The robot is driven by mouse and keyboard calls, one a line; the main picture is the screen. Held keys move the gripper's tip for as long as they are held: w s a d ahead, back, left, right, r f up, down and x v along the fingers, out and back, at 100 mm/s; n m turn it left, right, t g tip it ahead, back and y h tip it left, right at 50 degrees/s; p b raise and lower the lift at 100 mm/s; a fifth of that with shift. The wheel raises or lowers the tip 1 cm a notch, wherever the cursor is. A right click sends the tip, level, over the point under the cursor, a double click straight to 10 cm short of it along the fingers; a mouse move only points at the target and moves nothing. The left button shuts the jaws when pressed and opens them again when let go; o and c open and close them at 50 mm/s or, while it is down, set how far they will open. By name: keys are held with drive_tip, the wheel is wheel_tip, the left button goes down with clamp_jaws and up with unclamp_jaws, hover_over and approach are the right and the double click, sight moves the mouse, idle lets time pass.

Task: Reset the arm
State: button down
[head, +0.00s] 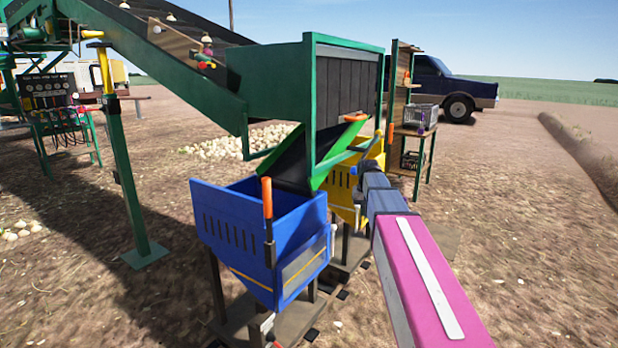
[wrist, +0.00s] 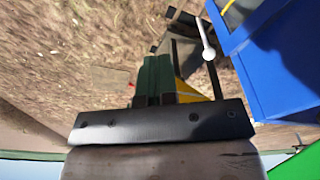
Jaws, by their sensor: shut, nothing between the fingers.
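My arm reaches from the lower right of the head view toward the hoppers, and its far end overlaps the yellow hopper (head: 342,177). The fingers are too small to make out there. In the wrist view, my gripper (wrist: 157,64) shows as two green fingers side by side, shut and empty. The wrist picture is upside down, with sky along the bottom edge. The blue hopper (head: 243,228) stands left of my arm in the head view. It also fills the right of the wrist view (wrist: 270,75), beside the fingers and apart from them.
A green conveyor (head: 165,62) slopes down to a green chute housing (head: 310,90) above the hoppers. An orange-handled lever (head: 267,200) is on the blue hopper. A wooden stand with shelves (head: 403,115) and a truck (head: 445,90) are behind. Open ground lies at right.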

drive_tip(key=s+a+f+g, duration=0.1)
drive_tip(key=s+a+f, duration=0.1)
drive_tip(key=s+f, duration=2)
drive_tip(key=s, duration=0.3)
drive_tip(key=shift+s+f, duration=0.2)
drive_tip(key=shift+s, duration=0.15)
drive_tip(key=shift+a, duration=0.2)
